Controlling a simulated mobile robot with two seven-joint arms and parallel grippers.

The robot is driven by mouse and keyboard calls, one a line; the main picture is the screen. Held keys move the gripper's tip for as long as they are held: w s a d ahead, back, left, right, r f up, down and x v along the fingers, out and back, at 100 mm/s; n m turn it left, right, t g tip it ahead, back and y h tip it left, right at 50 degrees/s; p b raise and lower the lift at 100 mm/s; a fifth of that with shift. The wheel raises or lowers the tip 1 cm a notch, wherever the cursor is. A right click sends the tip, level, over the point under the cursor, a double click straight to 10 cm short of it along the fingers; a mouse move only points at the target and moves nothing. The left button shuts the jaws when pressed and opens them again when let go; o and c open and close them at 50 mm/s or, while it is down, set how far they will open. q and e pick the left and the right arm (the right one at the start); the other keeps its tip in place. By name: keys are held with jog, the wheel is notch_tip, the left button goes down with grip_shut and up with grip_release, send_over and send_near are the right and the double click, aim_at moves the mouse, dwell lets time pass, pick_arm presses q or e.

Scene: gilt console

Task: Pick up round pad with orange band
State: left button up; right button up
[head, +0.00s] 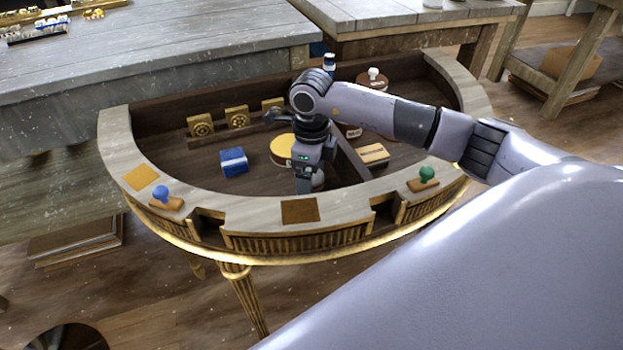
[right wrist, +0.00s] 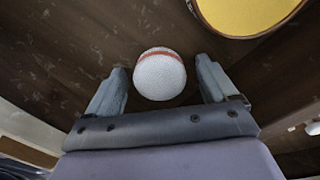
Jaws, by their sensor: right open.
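The round pad with the orange band (right wrist: 159,76) shows in the right wrist view as a white, rounded pad with an orange stripe near its far edge. It lies on the dark wooden floor of the console. My right gripper (right wrist: 163,82) is open, with one finger on each side of the pad; I cannot tell whether either finger touches it. In the head view my right gripper (head: 308,180) points down inside the console, and the pad is hidden behind it. My left gripper is not in view.
A yellow round item (head: 282,150) sits close to the right gripper; its yellow face also shows in the wrist view (right wrist: 245,12). A blue box (head: 234,162) lies to the left. A divider (head: 349,160) and tan box (head: 373,154) are to the right. The curved rim (head: 262,214) carries stamps.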

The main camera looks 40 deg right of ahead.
jog(key=c, duration=1.1)
jog(key=shift+r, duration=0.2)
notch_tip(320, 180, up, 20)
jog(key=shift+f+p, duration=0.1)
jog(key=shift+p, duration=0.7)
jog(key=o, duration=0.4)
jog(key=c, duration=0.3)
jog(key=shift+c, duration=0.2)
